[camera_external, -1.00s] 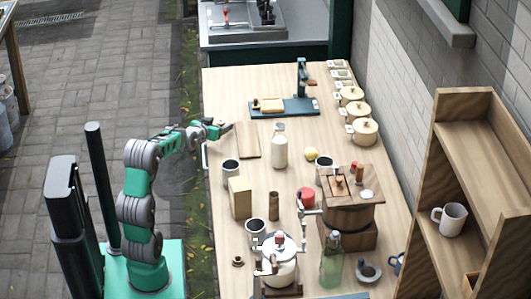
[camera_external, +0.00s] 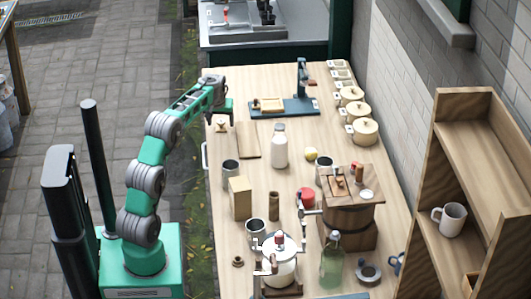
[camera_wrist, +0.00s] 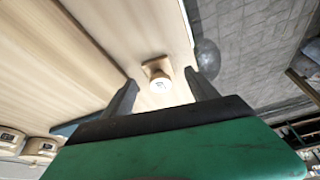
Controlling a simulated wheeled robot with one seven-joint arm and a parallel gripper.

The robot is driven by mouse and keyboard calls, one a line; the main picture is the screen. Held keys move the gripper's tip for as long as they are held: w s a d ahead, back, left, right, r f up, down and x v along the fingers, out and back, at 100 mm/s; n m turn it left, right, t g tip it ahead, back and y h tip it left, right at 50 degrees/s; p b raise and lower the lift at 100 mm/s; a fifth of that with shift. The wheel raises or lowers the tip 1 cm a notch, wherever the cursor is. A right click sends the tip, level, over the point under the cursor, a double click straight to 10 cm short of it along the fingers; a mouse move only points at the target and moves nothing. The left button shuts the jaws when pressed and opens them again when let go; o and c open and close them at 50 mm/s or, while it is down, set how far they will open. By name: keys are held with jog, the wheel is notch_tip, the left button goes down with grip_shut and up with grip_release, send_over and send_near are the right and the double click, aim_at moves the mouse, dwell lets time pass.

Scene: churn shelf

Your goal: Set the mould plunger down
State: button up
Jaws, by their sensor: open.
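The mould plunger (camera_external: 221,127), a small light wooden square plate with a round knob, stands on the wooden table near its left edge, left of a flat board. In the wrist view the plunger (camera_wrist: 158,78) shows beyond and between my fingertips, knob towards the camera. My gripper (camera_external: 222,115) is open and empty, close above the plunger. In the wrist view the two dark fingers of my gripper (camera_wrist: 162,92) are spread, with a clear gap to the knob on both sides. I cannot tell the exact height between fingers and knob.
The flat board (camera_external: 248,140) lies just right of the plunger. A blue press base (camera_external: 300,108) with a wooden mould (camera_external: 267,105) is behind. A white bottle (camera_external: 280,148) and a dark mug (camera_external: 230,170) stand nearer. The table's left edge is close.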

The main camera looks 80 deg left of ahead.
jog(key=shift+x, duration=0.9)
jog(key=shift+r, duration=0.1)
grip_shut()
jog(key=shift+r, duration=0.1)
